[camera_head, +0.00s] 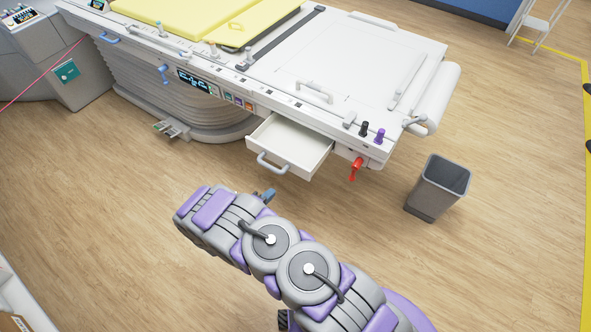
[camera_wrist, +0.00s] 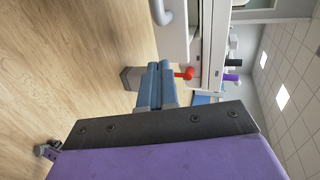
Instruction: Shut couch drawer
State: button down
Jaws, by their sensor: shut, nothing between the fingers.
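The couch drawer (camera_head: 312,163) is pulled out from the side of the white couch (camera_head: 375,50) and looks empty inside. Its grey bar handle (camera_head: 272,166) is on the front face. My gripper (camera_head: 268,194) is below the handle in the head view, mostly hidden by my arm, and apart from the drawer. In the wrist view my gripper's blue fingers (camera_wrist: 158,82) are shut together with nothing between them. The drawer (camera_wrist: 176,38) is beyond them there, with part of its handle (camera_wrist: 161,12) at the top edge.
A red lever (camera_head: 356,167) hangs from the couch just right of the drawer. A grey bin (camera_head: 438,187) stands on the floor at the right. A foot pedal (camera_head: 171,129) lies by the couch base. The wooden floor in front of the drawer is clear.

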aim_at(317, 150)
jog(key=shift+h, duration=0.4)
jog(key=x, duration=0.4)
jog(key=b+x, duration=0.1)
jog(key=x, duration=0.3)
jog(key=d+b+x, duration=0.1)
jog(key=x, duration=0.4)
jog(key=shift+s+r, duration=0.15)
jog(key=shift+s, duration=0.1)
jog(key=shift+w+d+b, duration=0.25)
jog(key=shift+w+b, duration=0.1)
jog(key=shift+w, duration=0.05)
jog(key=w+d, duration=0.4)
jog(key=w, duration=0.1)
jog(key=w+d+b, duration=0.1)
jog(key=w+d, duration=0.3)
jog(key=w, duration=0.1)
jog(key=w+d+b, duration=0.1)
jog(key=w+d, duration=0.2)
jog(key=w, duration=0.2)
jog(key=shift+d, duration=0.4)
jog(key=shift+w+r, duration=0.1)
jog(key=shift+r, duration=0.15)
jog(key=shift+d, duration=0.1)
